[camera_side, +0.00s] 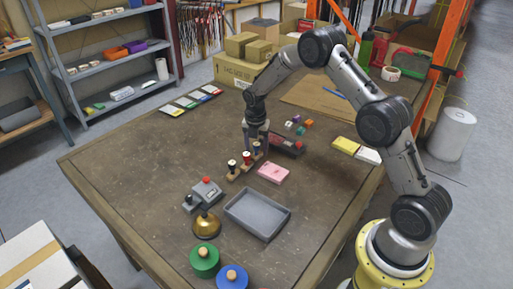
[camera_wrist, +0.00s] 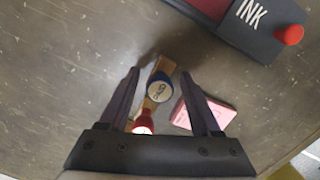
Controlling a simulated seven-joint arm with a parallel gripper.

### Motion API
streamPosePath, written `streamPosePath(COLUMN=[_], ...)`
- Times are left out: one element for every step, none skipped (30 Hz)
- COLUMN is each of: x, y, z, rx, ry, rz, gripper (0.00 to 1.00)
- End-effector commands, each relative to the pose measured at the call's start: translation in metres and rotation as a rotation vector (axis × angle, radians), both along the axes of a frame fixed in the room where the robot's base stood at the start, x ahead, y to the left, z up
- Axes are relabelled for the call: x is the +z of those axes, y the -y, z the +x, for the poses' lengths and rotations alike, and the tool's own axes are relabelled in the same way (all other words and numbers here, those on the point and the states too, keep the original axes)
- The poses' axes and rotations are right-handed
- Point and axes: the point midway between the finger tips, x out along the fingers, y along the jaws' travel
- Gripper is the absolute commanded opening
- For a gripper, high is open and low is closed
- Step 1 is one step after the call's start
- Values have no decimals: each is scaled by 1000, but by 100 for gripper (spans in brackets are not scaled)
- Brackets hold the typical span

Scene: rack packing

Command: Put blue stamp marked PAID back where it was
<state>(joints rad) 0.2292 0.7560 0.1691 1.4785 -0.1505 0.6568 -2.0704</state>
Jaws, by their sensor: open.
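The blue stamp marked PAID (camera_wrist: 159,88) stands at one end of a wooden rack (camera_wrist: 167,67), its round top facing the wrist camera. My gripper (camera_wrist: 160,73) is open, with one finger on each side of this stamp and gaps visible between. In the side view my gripper (camera_side: 257,137) is low over the far end of the rack (camera_side: 234,176) and partly hides the stamp there. A red-topped stamp (camera_wrist: 143,124) stands beside the blue one in the rack. A dark stamp with a pale top (camera_side: 232,164) stands at the near end.
A pink pad (camera_side: 273,172) lies close to the right of the rack. A dark ink box (camera_side: 289,145) with a red knob is just behind. An empty grey tray (camera_side: 235,213), a grey device (camera_side: 206,191) and a brass bell (camera_side: 206,226) are nearer.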

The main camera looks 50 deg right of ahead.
Motion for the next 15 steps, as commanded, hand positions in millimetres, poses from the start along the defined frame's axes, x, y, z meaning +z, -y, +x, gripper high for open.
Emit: streamPosePath(x=[0, 0, 1, 3, 5, 9, 12, 17, 23, 29, 35, 43, 50, 56, 64], y=[0, 0, 0, 0, 0, 0, -1, -1, -2, -3, -3, -4, -5, -6, -7], z=[0, 0, 0, 0, 0, 0, 0, 0, 0, -1, -1, -1, -2, -2, -3], rx=[0, 0, 0, 0, 0, 0, 0, 0, 0, 0, 1, 0, 1, 2, 1], ry=[0, 0, 0, 1, 1, 1, 2, 4, 4, 4, 6, 4, 6, 6, 5], rz=[0, 0, 0, 0, -1, -1, 0, -1, 0, -1, -1, 0, -1, -1, -1], gripper=[64, 64, 64, 64, 64, 64, 64, 64, 64, 64, 64, 64, 64, 64, 64])
